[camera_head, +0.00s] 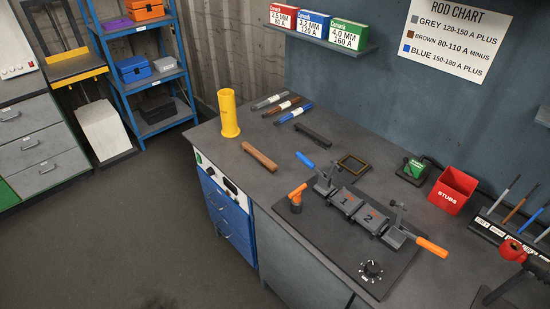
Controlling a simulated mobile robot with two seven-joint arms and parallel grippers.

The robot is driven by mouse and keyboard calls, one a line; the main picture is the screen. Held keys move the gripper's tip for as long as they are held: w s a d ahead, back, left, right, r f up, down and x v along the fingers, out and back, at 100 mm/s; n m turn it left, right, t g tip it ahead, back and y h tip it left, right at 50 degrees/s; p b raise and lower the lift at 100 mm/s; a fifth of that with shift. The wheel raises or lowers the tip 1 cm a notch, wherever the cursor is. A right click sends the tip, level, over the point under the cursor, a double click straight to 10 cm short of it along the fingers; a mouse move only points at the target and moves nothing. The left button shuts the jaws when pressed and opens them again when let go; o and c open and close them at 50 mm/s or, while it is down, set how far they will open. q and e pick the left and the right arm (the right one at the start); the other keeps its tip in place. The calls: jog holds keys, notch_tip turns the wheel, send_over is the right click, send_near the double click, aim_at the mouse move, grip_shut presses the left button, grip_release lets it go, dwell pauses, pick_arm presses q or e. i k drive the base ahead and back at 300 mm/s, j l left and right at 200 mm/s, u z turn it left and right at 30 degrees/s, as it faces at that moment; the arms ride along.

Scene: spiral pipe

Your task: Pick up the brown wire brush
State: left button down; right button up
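The brown wire brush (260,156) appears as a long brown bar lying on the grey workbench (235,162), close to its front left edge. It lies slanted, with one end toward the yellow cylinder. Its bristles cannot be made out at this size. Nothing touches it. Neither of my grippers is in view.
A yellow cylinder (229,114) stands behind the brush. A black bar (313,135) and several rod packs (282,107) lie farther back. To the right are a clamp fixture (356,209) on a dark plate and a red stubs bin (453,190). Bench around the brush is clear.

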aim_at(268, 164)
jog(key=i+j+z, duration=0.1)
jog(key=z, duration=0.25)
jog(key=j+z, duration=0.35)
jog(key=i+j+z, duration=0.15)
jog(key=z, duration=0.2)
jog(key=j+z, duration=0.45)
jog(key=j, duration=0.6)
jog(key=j+z, duration=0.1)
jog(key=j, duration=0.65)
jog(key=k+j+z, duration=0.1)
jog(key=j, duration=0.6)
jog(key=j+z, duration=0.15)
jog(key=j, duration=0.6)
jog(key=k, duration=0.05)
